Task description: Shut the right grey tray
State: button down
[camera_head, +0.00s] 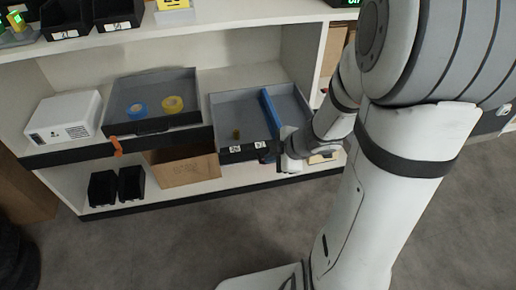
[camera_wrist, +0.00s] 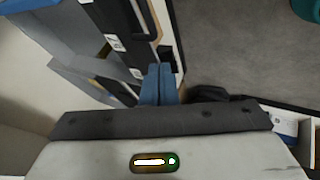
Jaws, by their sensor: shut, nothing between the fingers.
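The right grey tray (camera_head: 236,103) sits on the middle shelf, and its black front reaches out to the shelf's edge or past it. It has a blue divider (camera_head: 270,113) and a small olive item (camera_head: 236,134) inside. My gripper (camera_head: 267,155) is at the right part of its front, low by the white labels. In the wrist view my blue fingertips (camera_wrist: 160,84) are together and empty, beside the tray's black labelled front (camera_wrist: 122,32). I cannot tell whether they touch it. My arm covers the tray's right front corner in the head view.
A left grey tray (camera_head: 182,87) holds a blue and a yellow tape roll. A white box (camera_head: 64,118) stands left of it. An orange clip (camera_head: 117,146) hangs on the shelf edge. Below are a cardboard box (camera_head: 184,168) and black bins (camera_head: 103,188). The floor in front is clear.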

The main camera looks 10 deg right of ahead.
aim_at(253, 155)
jog(key=shift+w+a+f+p, duration=0.25)
jog(key=shift+w+f+p, duration=0.3)
jog(key=shift+w, duration=0.45)
jog(key=shift+w+a+f+p, duration=0.25)
jog(key=shift+w+f+p, duration=0.3)
jog(key=shift+w, duration=0.45)
jog(key=shift+w+a+f+p, duration=0.25)
jog(key=shift+w+f+p, duration=0.3)
jog(key=shift+w, duration=0.45)
